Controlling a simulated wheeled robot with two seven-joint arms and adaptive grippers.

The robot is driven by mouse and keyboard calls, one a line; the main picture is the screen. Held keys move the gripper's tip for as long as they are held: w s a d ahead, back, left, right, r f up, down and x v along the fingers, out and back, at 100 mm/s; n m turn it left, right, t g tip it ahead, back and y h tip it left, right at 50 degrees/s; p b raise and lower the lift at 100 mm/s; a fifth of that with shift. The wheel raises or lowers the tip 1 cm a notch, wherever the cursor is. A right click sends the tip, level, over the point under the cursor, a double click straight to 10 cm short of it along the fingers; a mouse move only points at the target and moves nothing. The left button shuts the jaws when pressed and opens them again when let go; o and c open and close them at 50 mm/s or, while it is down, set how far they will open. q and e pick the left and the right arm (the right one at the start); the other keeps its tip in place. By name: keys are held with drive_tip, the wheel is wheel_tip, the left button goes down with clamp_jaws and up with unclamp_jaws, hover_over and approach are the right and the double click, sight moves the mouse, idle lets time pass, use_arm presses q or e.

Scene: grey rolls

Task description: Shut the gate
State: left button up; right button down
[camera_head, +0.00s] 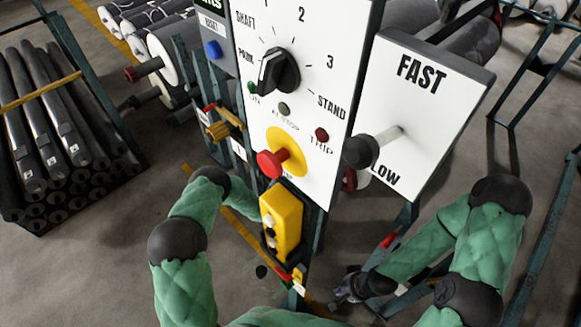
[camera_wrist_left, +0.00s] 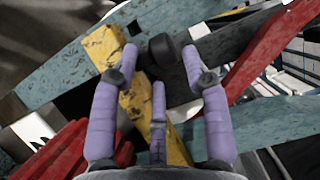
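No part is clearly recognisable as the gate. In the left wrist view a worn yellow bar (camera_wrist_left: 165,125) crosses teal beams (camera_wrist_left: 70,72), with a black knob (camera_wrist_left: 160,47) at its upper side. My left gripper (camera_wrist_left: 160,55) has its purple fingers spread around the knob, without a visible grip on it; contact is unclear. In the head view my left arm reaches behind the control panel (camera_head: 300,110), which hides that gripper. My right gripper (camera_head: 347,290) hangs low at the bottom middle, near the floor and away from the panel; its finger opening is too small to tell.
A yellow box (camera_head: 282,220) sits under the panel, and a FAST/LOW lever board (camera_head: 440,90) stands to its right. A rack of dark rolls (camera_head: 60,140) stands at left, white rolls (camera_head: 160,55) behind. Red parts (camera_wrist_left: 275,45) flank the left gripper. Floor shows at lower left.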

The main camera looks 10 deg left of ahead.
use_arm(q)
drive_tip(key=shift+a+r, duration=0.1)
drive_tip(key=shift+a, duration=0.1)
drive_tip(key=s, duration=0.4)
drive_tip(key=s+a, duration=0.1)
drive_tip(key=s, duration=0.2)
drive_tip(key=s+a, duration=0.1)
drive_tip(key=s, duration=0.3)
drive_tip(key=shift+s+f, duration=0.3)
drive_tip(key=shift+a, duration=0.1)
